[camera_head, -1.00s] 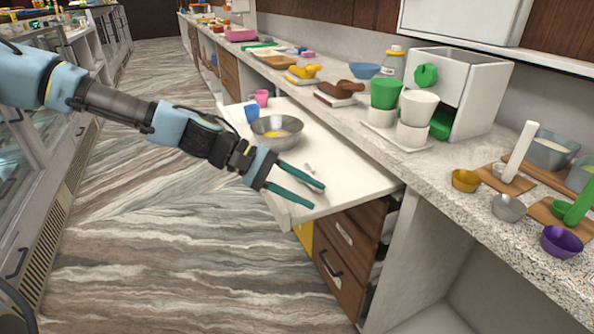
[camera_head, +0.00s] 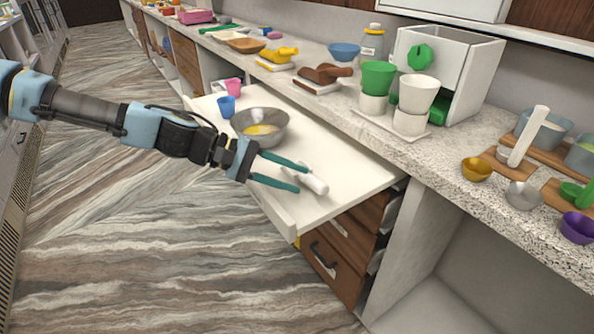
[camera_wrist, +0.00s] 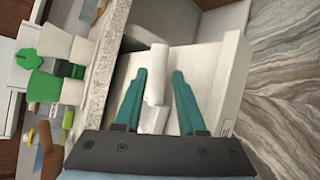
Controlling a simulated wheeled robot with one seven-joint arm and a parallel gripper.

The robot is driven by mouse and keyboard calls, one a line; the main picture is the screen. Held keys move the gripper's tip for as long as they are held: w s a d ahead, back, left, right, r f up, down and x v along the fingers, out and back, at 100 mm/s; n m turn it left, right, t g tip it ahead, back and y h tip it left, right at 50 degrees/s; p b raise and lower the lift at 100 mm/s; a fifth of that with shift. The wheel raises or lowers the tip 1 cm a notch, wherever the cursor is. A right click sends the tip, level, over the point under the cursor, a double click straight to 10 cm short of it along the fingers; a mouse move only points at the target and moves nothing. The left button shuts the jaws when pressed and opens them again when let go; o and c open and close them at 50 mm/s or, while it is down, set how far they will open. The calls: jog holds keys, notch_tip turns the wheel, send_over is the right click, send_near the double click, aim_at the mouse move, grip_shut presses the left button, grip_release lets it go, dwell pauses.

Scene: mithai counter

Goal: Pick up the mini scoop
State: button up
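The mini scoop appears to be the white, thick-handled utensil (camera_head: 315,181) lying on the pulled-out white drawer top (camera_head: 352,182). In the wrist view its pale handle (camera_wrist: 157,72) lies lengthwise between my fingers, with clear gaps on both sides. My gripper (camera_head: 302,178) is open, its two teal fingers reaching over the drawer top from the left; it also shows in the wrist view (camera_wrist: 160,74). The lower end of the scoop is partly hidden by the gripper. I cannot tell how high the fingers are above it.
The granite counter (camera_head: 440,150) carries green and white cups, bowls and boards. Open floor lies left.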

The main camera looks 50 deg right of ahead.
aim_at(312, 184)
jog(key=p+x, duration=0.1)
jog(key=x, duration=0.3)
jog(key=shift+s+d, duration=0.2)
jog(key=shift+s, duration=0.25)
jog(key=shift+s+d+f+p, duration=0.3)
grip_shut()
